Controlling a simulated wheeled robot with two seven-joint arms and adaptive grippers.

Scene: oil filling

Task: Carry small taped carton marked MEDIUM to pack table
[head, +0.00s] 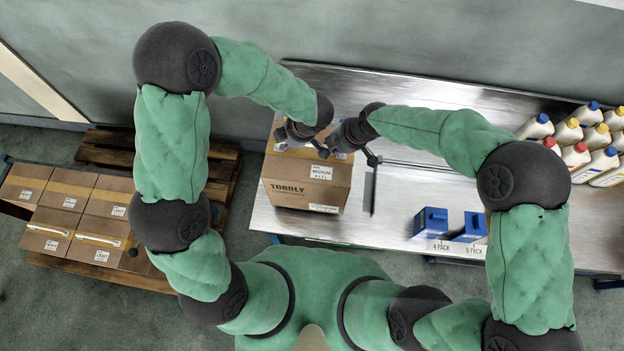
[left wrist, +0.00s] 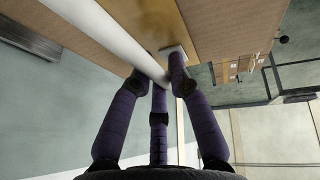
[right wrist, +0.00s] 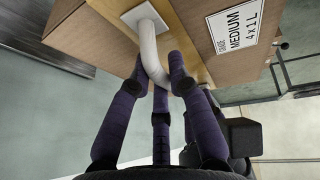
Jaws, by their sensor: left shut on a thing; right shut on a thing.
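The brown carton (head: 307,190), printed TORBLY, has a MEDIUM label and yellow tape. It is at the left end of the metal table (head: 400,198); I cannot tell whether it touches the top. My left gripper (head: 297,140) is shut on the carton's white handle, which shows in the left wrist view (left wrist: 120,35). My right gripper (head: 346,143) is also shut at the carton's top, and its fingers close on the white handle (right wrist: 150,50) in the right wrist view. The MEDIUM 4x1L label (right wrist: 236,28) shows there. The fingertips are partly hidden in the head view.
Blue pack boxes (head: 430,221) stand at the table's front edge. Several white bottles with coloured caps (head: 575,152) stand at the right. The table's middle is mostly clear.

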